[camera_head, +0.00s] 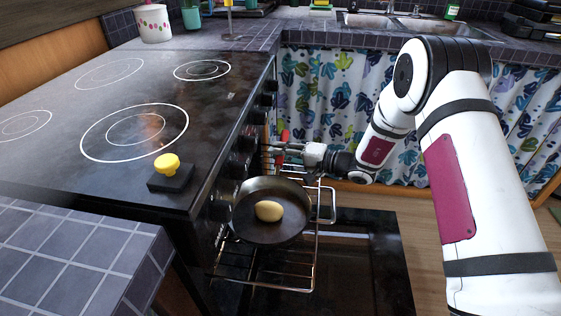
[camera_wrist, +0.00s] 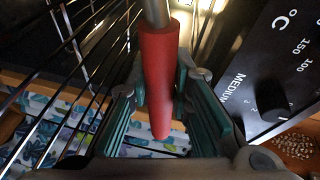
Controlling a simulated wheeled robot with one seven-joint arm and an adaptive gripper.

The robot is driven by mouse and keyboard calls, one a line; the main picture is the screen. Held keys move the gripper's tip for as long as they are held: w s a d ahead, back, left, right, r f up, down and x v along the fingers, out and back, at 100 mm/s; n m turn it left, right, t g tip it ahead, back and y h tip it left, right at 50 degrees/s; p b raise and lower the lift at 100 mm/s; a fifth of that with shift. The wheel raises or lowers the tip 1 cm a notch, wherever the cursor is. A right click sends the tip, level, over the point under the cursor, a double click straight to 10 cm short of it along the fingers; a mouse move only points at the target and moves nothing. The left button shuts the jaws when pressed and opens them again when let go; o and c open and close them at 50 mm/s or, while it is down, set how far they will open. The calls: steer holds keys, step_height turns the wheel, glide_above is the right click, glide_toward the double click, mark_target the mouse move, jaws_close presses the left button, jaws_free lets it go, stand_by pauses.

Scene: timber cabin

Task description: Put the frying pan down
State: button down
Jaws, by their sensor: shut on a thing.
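The dark frying pan (camera_head: 288,229) is over the pulled-out wire oven rack (camera_head: 262,283); I cannot tell whether it touches the rack. A pale yellow, rounded food item (camera_head: 269,211) lies in it. My gripper (camera_head: 285,152) is behind the pan, close to the oven front, shut on the pan's red handle. In the wrist view the red handle (camera_wrist: 158,75) runs between my teal fingers (camera_wrist: 160,100). The pan's bowl is not seen in the wrist view.
The oven door (camera_head: 365,265) is open below the rack. Oven knobs (camera_head: 240,143) and the cooktop (camera_head: 70,110) are left of my gripper. A yellow-topped black object (camera_head: 168,172) stands on the cooktop's near corner. A patterned curtain (camera_head: 325,95) hangs behind.

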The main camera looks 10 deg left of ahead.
step_height(320, 180, down, 3)
steer(key=shift+r+b, duration=0.2)
steer(key=shift+b, duration=0.15)
steer(key=c, duration=1.5)
jaws_free()
steer(key=shift+o, duration=0.2)
steer(key=shift+d, duration=0.1)
steer(key=p+v, duration=0.2)
steer(key=v, duration=1)
